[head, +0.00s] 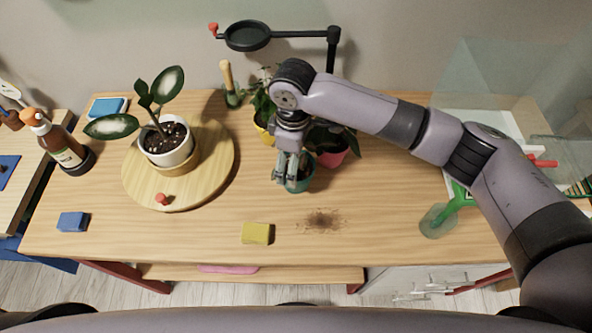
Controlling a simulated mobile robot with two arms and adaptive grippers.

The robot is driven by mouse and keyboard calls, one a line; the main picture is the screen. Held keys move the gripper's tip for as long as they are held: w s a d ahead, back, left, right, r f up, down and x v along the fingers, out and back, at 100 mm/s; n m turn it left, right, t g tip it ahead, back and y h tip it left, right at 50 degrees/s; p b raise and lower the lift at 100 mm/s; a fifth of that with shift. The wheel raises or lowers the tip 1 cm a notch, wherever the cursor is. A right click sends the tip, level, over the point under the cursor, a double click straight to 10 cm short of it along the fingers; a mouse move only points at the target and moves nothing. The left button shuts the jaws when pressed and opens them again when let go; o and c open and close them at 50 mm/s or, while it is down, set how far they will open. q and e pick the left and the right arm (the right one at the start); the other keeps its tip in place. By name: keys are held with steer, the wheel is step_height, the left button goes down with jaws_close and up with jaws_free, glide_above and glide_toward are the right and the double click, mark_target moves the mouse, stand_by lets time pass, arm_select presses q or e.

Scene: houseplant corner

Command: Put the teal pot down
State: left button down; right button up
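The teal pot (302,184) is near the middle of the wooden table, partly hidden behind my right gripper (286,178). My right arm reaches in from the right, and its gripper points down with its fingers at the pot's left rim. The fingers look closed on the rim. I cannot tell whether the pot's base touches the table. My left gripper is not in view.
A red pot (333,158) and a yellow pot (264,134) with plants stand close behind. A white pot (167,146) sits on a round wooden board (215,180) at left. A yellow sponge (256,234) and spilled soil (324,221) lie in front.

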step_height(320, 180, down, 2)
steer(key=shift+s+f, duration=0.1)
steer(key=shift+s, duration=0.05)
step_height(320, 180, down, 4)
steer(key=shift+r+p, duration=0.2)
steer(key=shift+p, duration=0.2)
steer(key=shift+f, duration=0.35)
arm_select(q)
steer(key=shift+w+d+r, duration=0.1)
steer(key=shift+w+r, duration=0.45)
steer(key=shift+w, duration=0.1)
arm_select(e)
steer(key=c, duration=1.4)
